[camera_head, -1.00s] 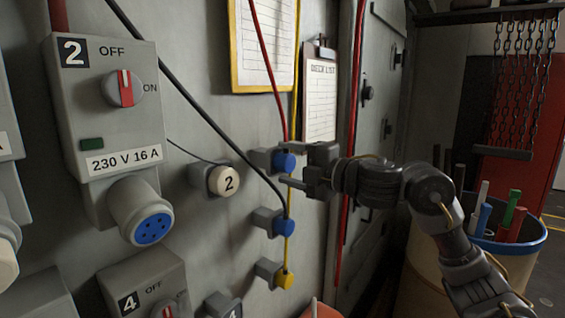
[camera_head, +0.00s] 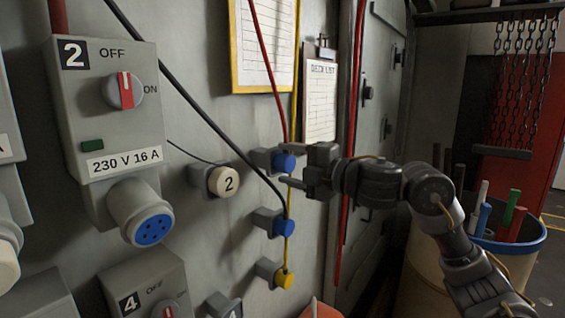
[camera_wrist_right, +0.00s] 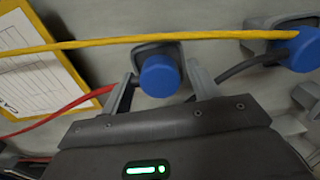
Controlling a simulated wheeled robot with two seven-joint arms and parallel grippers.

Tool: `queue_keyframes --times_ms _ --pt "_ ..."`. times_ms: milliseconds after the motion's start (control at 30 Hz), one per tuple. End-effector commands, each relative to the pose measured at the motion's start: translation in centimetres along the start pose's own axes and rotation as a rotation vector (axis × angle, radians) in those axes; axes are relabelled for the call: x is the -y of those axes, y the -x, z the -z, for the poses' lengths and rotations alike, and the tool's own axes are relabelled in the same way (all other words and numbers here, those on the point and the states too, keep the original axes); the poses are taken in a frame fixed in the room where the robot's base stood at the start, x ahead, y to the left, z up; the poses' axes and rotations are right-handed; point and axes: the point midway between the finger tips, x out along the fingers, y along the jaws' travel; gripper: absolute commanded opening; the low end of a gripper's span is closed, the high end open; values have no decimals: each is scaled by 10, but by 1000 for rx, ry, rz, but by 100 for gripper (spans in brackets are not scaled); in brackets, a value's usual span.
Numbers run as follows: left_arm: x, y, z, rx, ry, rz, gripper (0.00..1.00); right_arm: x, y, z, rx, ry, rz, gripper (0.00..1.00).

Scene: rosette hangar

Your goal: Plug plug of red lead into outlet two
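The red lead (camera_head: 267,62) runs down to its blue plug (camera_head: 284,161), which sits in the top grey holder on the wall. In the right wrist view this plug (camera_wrist_right: 160,76) lies between my right gripper's two fingers, with gaps at both sides. My right gripper (camera_head: 292,166) is open around the plug and does not clearly touch it. Outlet two (camera_head: 152,229) has an uncovered blue socket face, angled down under the box marked 2. Its red switch (camera_head: 125,90) points up at OFF. My left gripper is not in view.
The black lead (camera_head: 193,101) crosses in front of the wall to a second blue plug (camera_head: 284,227). The yellow lead (camera_wrist_right: 120,42) runs past my right gripper to a yellow plug (camera_head: 285,279). A cream cap marked 2 (camera_head: 223,181) sits between outlet and plugs.

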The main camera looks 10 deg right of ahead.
Motion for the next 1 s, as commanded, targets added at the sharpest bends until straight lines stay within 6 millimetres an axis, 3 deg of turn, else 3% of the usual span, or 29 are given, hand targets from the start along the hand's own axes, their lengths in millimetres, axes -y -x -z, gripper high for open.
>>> queue_keyframes --times_ms 67,400,1000 --pt "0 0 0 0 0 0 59 0 0 0 0 0 0 49" --pt "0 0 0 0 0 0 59 0 0 0 0 0 0 5" --pt "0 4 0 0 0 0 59 -1 19 -1 1 -1 -2 4"
